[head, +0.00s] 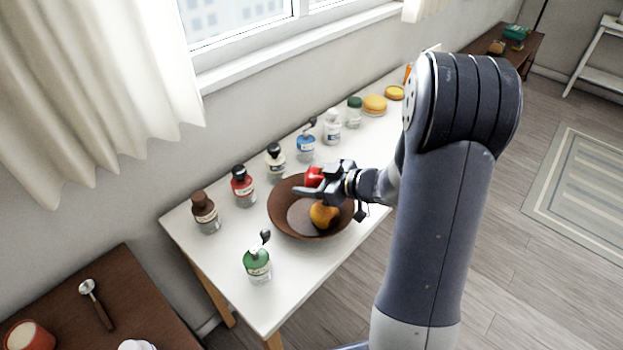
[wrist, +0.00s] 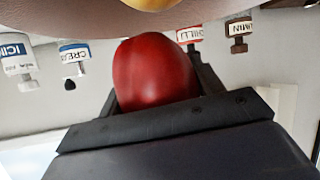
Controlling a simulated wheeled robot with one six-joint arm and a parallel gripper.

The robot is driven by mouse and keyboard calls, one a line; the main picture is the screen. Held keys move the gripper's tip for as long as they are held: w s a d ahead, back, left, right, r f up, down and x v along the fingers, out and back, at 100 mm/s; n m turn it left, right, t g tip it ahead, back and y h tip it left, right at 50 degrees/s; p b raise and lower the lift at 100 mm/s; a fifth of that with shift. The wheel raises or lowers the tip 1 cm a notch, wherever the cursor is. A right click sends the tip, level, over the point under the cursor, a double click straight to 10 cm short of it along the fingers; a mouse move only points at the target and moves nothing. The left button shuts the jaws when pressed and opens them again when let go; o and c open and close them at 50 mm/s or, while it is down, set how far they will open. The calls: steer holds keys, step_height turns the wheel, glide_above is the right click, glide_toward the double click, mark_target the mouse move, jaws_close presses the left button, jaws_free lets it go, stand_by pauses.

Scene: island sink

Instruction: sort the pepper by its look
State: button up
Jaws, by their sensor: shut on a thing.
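A red pepper (head: 314,177) is between the jaws of my gripper (head: 318,185), which is shut on it. In the wrist view the glossy red pepper (wrist: 153,72) fills the gap between the dark fingers of my gripper (wrist: 156,95). In the head view the gripper and pepper appear over a wide brown bowl (head: 284,225). The bowl (wrist: 60,18) also shows along the top of the wrist view. I cannot tell the exact height of the pepper over it. A round orange-yellow item (head: 323,215) lies in the bowl.
Several bottles stand along the white table (head: 215,262), including a brown one (head: 206,214), a red one (head: 243,188) and a blue one (head: 306,147). A green bottle (head: 257,264) stands near the front. Yellow round items (head: 375,105) sit at the far end.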

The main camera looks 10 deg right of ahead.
mark_target(312, 170)
steer(key=o, duration=1.1)
steer(key=v, duration=1.1)
steer(key=shift+p, duration=0.35)
steer(key=shift+a, duration=0.1)
steer(key=x, duration=1)
steer(key=shift+w+a+f+b, duration=0.2)
steer(key=shift+w+a+b, duration=0.05)
steer(key=shift+w+b, duration=0.1)
step_height(312, 170, up, 2)
steer(key=shift+r+p, duration=0.1)
steer(key=shift+p, duration=1)
steer(key=shift+r+p, duration=1.05)
steer(key=shift+p, duration=0.15)
steer(key=shift+f, duration=0.15)
